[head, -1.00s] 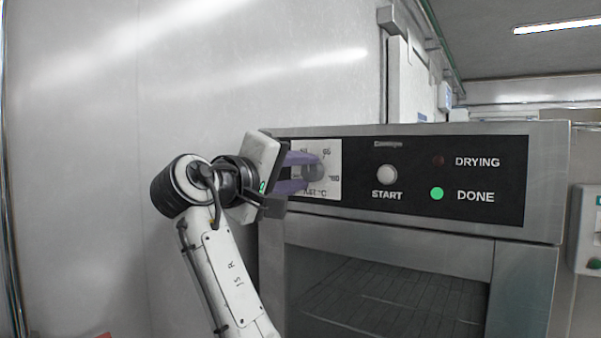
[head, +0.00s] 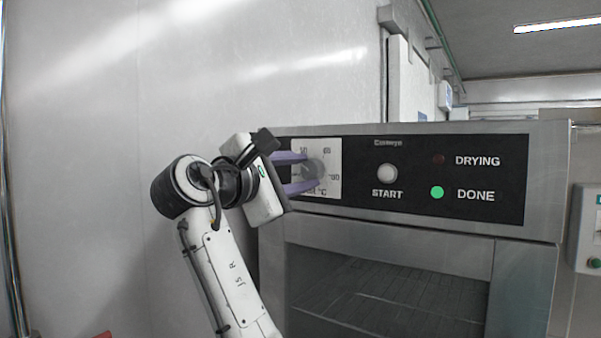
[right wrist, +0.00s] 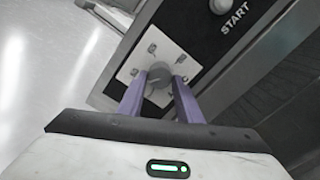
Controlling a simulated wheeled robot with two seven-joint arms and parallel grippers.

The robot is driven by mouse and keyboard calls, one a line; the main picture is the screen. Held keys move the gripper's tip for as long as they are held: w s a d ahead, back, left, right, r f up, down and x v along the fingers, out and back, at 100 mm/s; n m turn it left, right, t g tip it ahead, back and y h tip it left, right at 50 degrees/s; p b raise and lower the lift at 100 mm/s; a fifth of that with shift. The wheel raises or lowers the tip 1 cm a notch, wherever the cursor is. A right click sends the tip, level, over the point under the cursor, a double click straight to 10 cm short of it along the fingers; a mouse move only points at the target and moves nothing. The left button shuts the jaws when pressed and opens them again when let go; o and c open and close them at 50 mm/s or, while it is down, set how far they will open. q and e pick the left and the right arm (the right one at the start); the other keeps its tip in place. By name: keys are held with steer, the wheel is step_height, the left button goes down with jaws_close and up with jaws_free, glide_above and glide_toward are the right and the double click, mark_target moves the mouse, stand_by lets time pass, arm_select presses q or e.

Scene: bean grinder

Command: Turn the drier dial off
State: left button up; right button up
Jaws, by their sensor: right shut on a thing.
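The drier dial (head: 317,170) is a round grey knob on a white scale plate with temperature marks, at the left end of the drier's black panel. It also shows in the right wrist view (right wrist: 158,76). My right gripper (head: 309,173) reaches it from the left, its two purple fingers on either side of the knob. It is shut on the dial, with a finger on each side in the right wrist view. The fingers hide part of the knob and scale, so its exact setting is hard to read. My left gripper is not in view.
The START button (head: 387,173) is right of the dial. The green DONE light (head: 437,193) is lit, and the DRYING light (head: 438,160) is dark. The drier's glass door (head: 390,290) is below. A plain wall (head: 90,150) stands at left.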

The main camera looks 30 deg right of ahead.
steer(key=n, duration=0.4)
steer(key=shift+f+n, duration=0.1)
steer(key=shift+n, duration=0.2)
steer(key=n, duration=0.4)
steer(key=shift+n, duration=0.4)
steer(key=shift+f, duration=0.1)
steer(key=o, duration=1)
steer(key=shift+s, duration=0.1)
steer(key=shift+o, duration=0.2)
steer(key=b+v, duration=0.2)
steer(key=v, duration=0.8)
steer(key=shift+a, duration=0.15)
